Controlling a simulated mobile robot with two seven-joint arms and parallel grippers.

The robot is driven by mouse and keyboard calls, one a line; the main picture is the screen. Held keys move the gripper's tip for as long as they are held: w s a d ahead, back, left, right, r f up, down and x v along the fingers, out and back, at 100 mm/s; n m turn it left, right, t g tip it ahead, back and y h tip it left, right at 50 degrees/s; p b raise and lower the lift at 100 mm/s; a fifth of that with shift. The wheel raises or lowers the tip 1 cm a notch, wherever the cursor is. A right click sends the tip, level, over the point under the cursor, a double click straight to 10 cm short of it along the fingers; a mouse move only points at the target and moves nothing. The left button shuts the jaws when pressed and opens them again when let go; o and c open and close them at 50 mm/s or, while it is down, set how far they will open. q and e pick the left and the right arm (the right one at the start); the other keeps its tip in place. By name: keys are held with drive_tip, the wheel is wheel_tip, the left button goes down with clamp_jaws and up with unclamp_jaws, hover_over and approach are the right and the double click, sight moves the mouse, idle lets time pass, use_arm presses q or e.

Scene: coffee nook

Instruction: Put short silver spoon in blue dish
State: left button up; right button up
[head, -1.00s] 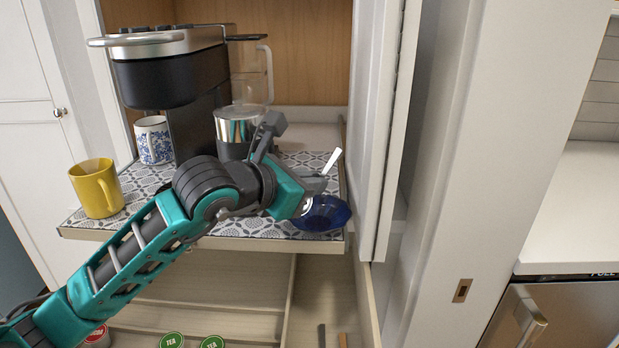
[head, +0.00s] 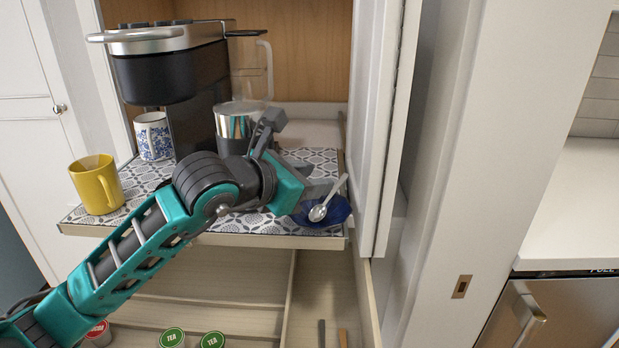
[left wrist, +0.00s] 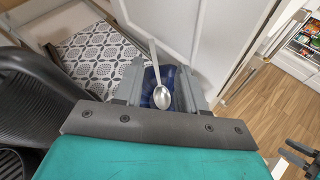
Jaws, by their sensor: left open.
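The short silver spoon (head: 319,211) rests tilted at the blue dish (head: 336,212), its bowl low over the dish and its handle pointing up to the right. The dish sits at the right front corner of the patterned pull-out shelf. My left gripper (head: 318,188) is open just above the dish. In the left wrist view the spoon (left wrist: 161,95) shows between the open fingers (left wrist: 158,90), with blue dish (left wrist: 149,86) behind it. Whether the spoon touches a finger, I cannot tell.
A coffee machine (head: 165,65) and a silver-topped container (head: 238,122) stand behind my arm. A yellow mug (head: 97,186) and a patterned mug (head: 153,137) stand left. The cabinet door (head: 372,130) is close on the right. An open drawer (head: 235,290) lies below.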

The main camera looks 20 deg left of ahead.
use_arm(q)
wheel_tip(320, 180, up, 7)
drive_tip(key=p, duration=0.4)
idle(0.4)
